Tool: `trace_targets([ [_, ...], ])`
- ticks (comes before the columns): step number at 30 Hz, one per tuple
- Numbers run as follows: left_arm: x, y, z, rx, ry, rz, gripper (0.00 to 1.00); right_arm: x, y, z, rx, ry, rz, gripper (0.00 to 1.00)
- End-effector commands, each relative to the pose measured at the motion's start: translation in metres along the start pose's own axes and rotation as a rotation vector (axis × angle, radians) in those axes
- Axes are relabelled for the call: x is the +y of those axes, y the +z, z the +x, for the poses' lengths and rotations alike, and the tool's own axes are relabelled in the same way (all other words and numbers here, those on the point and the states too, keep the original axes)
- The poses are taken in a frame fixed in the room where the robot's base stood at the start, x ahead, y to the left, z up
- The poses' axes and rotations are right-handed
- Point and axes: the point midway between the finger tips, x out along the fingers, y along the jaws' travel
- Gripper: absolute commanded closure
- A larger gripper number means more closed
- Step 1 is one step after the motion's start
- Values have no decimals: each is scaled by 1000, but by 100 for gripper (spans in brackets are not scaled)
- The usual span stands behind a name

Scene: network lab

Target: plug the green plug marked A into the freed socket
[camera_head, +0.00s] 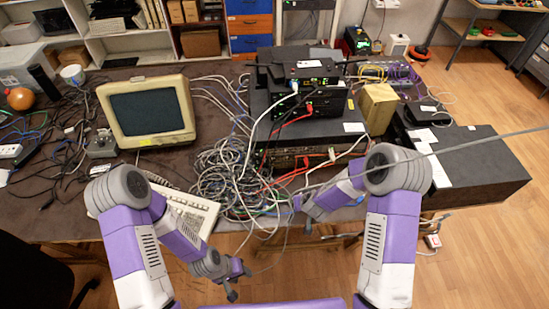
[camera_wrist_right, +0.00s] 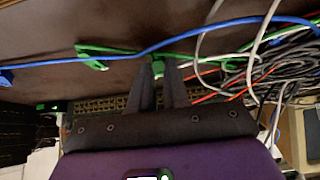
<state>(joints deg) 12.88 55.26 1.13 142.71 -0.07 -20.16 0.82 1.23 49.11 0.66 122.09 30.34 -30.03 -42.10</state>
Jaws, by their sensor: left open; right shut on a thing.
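My right gripper (camera_wrist_right: 160,70) is shut on a small green plug (camera_wrist_right: 158,68), seen between its fingertips in the right wrist view. Its letter cannot be read. A second green plug (camera_wrist_right: 92,63) on a green cable lies to the left of the fingers. A device with a row of sockets (camera_wrist_right: 95,105) shows behind the fingers, partly hidden by the gripper; I cannot tell which socket is free. In the head view my right gripper (camera_head: 302,208) is at the table's front edge, before the equipment stack (camera_head: 305,155). My left gripper (camera_head: 234,280) is open and empty, low in front of the table.
A blue cable (camera_wrist_right: 200,40) crosses above the fingertips in the wrist view. A heap of tangled cables (camera_head: 225,170) lies left of the stack. A keyboard (camera_head: 185,210) and an old monitor (camera_head: 148,112) stand further left. A beige box (camera_head: 378,108) is right of the stack.

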Motion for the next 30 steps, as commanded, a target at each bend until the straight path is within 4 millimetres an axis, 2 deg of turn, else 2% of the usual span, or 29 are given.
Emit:
trace_targets([
  [18,10,1,-26,0,0,0,55,0,-19,-28,1,0,0,100],
  [28,10,1,-27,0,0,0,55,0,-20,-29,0,0,1,100],
  [29,10,1,-27,0,0,0,55,0,-20,-29,0,0,1,89],
  [30,10,1,-27,0,0,0,55,0,-20,-29,0,0,1,96],
])
